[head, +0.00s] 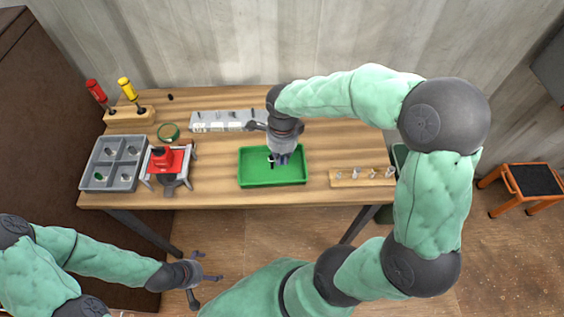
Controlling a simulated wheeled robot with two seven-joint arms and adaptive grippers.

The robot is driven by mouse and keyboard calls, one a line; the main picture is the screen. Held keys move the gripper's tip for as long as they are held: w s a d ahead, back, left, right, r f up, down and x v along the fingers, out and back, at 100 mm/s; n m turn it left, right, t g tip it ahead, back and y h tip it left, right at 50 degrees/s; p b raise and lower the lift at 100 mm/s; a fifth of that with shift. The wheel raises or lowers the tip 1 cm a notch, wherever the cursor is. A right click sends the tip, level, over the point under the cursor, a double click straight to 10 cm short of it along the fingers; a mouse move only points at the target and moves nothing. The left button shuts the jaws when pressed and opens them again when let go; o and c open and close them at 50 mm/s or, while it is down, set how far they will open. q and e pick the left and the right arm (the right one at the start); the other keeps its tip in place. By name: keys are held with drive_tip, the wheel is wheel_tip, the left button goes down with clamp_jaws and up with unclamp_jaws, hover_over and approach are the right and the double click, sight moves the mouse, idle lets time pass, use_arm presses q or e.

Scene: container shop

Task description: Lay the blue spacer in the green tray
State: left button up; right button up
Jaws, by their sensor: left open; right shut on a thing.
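The green tray (255,177) sits on the wooden table near its front edge, at the middle of the head view. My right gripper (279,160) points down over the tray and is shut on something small. The held thing is mostly hidden by the fingers; a small bluish patch shows there, likely the blue spacer, but I cannot tell its shape. I cannot tell whether it touches the tray floor. My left gripper (205,283) is open and empty, off the table's front side at the lower left.
A grey compartment box (112,187) and a red device on a stand (167,161) are left of the tray. A wooden strip with small parts (345,180) lies right.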

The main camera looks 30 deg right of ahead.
sight(282, 162)
drive_tip(key=shift+w+d+f, duration=0.15)
drive_tip(key=shift+f, duration=0.2)
drive_tip(key=shift+w+d+f+b, duration=0.15)
drive_tip(key=shift+f+b, duration=0.3)
drive_tip(key=shift+f, duration=1.15)
drive_tip(key=shift+f, duration=0.1)
drive_tip(key=shift+o, duration=1.1)
drive_tip(key=shift+f, duration=0.1)
drive_tip(key=o, duration=0.4)
drive_tip(key=shift+o, duration=0.2)
